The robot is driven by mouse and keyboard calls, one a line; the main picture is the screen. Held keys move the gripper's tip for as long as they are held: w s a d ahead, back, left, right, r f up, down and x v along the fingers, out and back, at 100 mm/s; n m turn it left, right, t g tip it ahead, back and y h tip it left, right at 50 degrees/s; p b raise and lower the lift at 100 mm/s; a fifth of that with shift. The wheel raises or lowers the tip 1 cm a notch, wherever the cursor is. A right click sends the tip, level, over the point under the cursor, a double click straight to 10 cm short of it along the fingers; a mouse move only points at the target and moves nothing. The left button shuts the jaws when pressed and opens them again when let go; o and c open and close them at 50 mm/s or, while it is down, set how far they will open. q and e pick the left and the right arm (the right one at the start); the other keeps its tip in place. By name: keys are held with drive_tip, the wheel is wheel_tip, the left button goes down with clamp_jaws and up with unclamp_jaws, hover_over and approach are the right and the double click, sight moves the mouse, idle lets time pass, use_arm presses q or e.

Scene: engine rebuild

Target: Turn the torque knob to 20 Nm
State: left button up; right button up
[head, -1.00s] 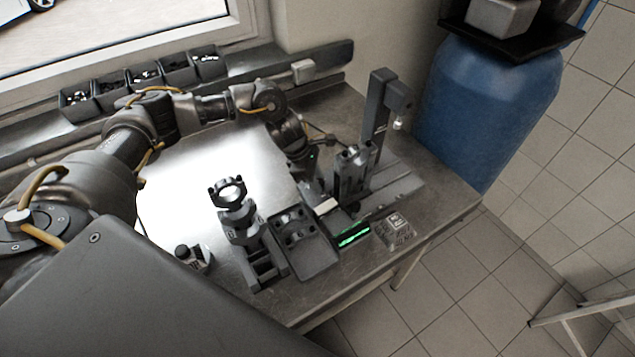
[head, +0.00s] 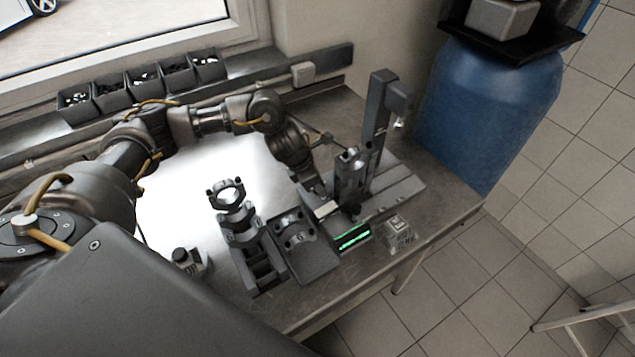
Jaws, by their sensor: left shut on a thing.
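My left gripper (head: 355,212) points down at the far right part of the bench, beside a dark unit with a lit green display (head: 353,238). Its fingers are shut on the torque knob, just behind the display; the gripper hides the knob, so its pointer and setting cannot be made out. The digits on the display are too small to read. My right gripper is not in view.
A dark column stand (head: 378,115) rises close behind the gripper. A small marked block (head: 399,232) lies right of the display. Dark fixtures (head: 262,268) and a black-capped item (head: 187,258) stand to the left. Parts bins (head: 143,80) line the back; the bright middle of the bench is clear.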

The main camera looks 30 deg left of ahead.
use_arm(q)
drive_tip(key=o, duration=1)
drive_tip(key=shift+s, duration=0.1)
drive_tip(key=shift+c, duration=0.2)
drive_tip(key=b+v, duration=0.2)
drive_tip(key=v, duration=0.9)
